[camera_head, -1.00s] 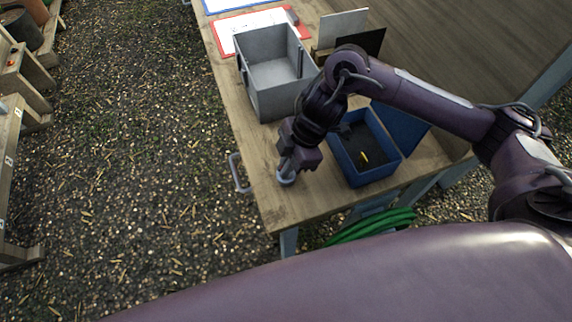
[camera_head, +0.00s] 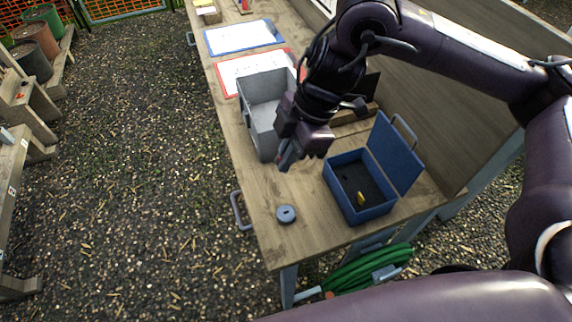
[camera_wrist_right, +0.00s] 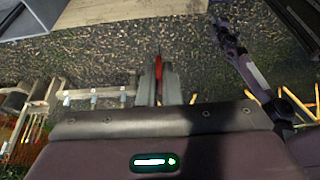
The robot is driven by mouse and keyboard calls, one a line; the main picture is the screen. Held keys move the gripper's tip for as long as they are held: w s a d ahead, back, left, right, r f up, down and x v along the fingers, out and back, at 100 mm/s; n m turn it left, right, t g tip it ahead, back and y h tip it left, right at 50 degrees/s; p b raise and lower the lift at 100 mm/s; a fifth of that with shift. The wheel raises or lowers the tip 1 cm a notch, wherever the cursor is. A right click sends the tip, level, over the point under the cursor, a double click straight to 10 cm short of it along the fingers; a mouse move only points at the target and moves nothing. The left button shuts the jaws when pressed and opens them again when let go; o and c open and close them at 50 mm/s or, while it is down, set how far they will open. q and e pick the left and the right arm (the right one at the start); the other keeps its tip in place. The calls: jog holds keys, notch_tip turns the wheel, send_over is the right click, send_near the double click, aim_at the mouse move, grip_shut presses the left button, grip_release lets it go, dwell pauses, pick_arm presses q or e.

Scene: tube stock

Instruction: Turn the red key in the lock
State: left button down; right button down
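My right gripper (camera_head: 287,162) is above the table, in front of the grey bin and up and apart from a small round disc. In the right wrist view a narrow red piece, which looks like the red key (camera_wrist_right: 158,68), stands between its fingers (camera_wrist_right: 158,88), which look closed on it. The round blue-grey disc (camera_head: 286,214) with a dark centre lies near the table's front corner; it may be the lock, but its slot is too small to make out. My left gripper is not seen in the head view; only a purple arm of mine shows in the right wrist view.
An open blue box (camera_head: 341,199) with a small yellow thing (camera_head: 360,199) inside stands right of the disc. A grey bin (camera_head: 262,130) and red and blue clipboards (camera_head: 240,37) are farther back. A green hose (camera_head: 365,270) hangs below the table (camera_head: 316,231).

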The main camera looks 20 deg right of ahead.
jog(key=b, duration=0.2)
send_over(286, 205)
jog(key=s, duration=0.2)
notch_tip(286, 205, down, 14)
jog(key=shift+b+x, duration=1.15)
jog(key=shift+b, duration=0.05)
jog(key=shift+w+d, duration=0.1)
jog(key=shift+d, duration=0.05)
jog(key=shift+p, duration=0.35)
jog(key=shift+f, duration=0.1)
jog(key=shift+f+b, duration=0.5)
jog(key=shift+f, duration=0.35)
jog(key=shift+f, duration=0.1)
jog(key=shift+f, duration=0.45)
